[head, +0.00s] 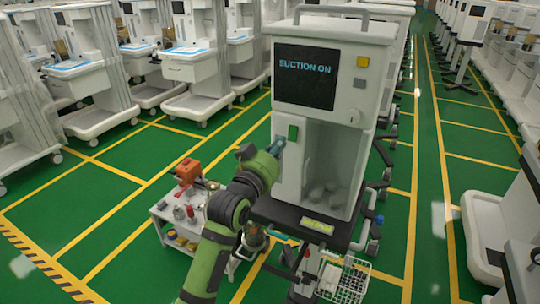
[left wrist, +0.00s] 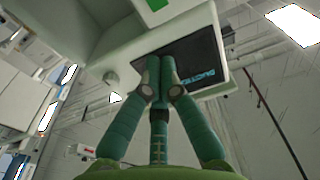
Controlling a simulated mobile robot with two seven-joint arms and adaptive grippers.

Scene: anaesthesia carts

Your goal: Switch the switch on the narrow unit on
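The narrow white unit (head: 318,118) stands in the middle of the head view. Its dark screen (head: 305,76) reads "SUCTION ON", and the screen also shows in the left wrist view (left wrist: 200,62). A green switch (head: 293,132) sits on its front, below the screen at the left; a green patch, likely this switch, shows at the top of the left wrist view (left wrist: 157,4). My left gripper (head: 278,146) is just below and left of the switch, close to the front. In the left wrist view its teal fingers (left wrist: 160,68) meet at the tips with nothing between them. My right gripper is not seen.
A wire basket (head: 343,282) hangs low at the unit's front. Rows of carts line both sides. Green floor aisles lie open between them.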

